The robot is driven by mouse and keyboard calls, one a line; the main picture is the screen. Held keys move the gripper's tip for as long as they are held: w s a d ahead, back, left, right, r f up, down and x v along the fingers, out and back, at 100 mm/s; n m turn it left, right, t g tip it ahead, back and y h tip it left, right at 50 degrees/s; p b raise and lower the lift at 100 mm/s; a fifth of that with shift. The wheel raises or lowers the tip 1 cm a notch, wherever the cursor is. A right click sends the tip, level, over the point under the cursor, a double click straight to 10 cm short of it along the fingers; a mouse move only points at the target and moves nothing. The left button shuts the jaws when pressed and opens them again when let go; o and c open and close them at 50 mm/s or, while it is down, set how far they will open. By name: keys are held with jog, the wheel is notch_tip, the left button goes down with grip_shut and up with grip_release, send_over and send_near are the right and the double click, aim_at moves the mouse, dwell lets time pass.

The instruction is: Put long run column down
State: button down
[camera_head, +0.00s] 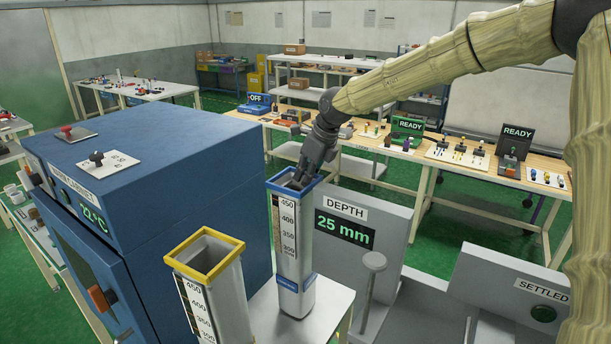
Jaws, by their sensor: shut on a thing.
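A tall column with a blue rim (294,240) and a printed scale stands upright in the middle of the view. Its lower end is over or on a white table top (335,310); I cannot tell whether it touches. A blue label band crosses its lower part. My gripper (300,178) reaches down to its rim and is shut on it. A second tall column with a yellow rim (205,252) stands in front and to the left, apart from my gripper. I cannot read which column is the long run one.
A blue cabinet (170,170) stands close on the left. A grey panel marked DEPTH 25 mm (345,230) stands just right of the blue-rimmed column. A grey post (373,275) and a SETTLED panel (530,300) are farther right. Benches stand behind.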

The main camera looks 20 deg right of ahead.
jog(key=shift+f, duration=0.45)
dwell(0.3)
jog(key=c, duration=1.5)
grip_release()
jog(key=shift+s+f, duration=0.1)
jog(key=v, duration=1.2)
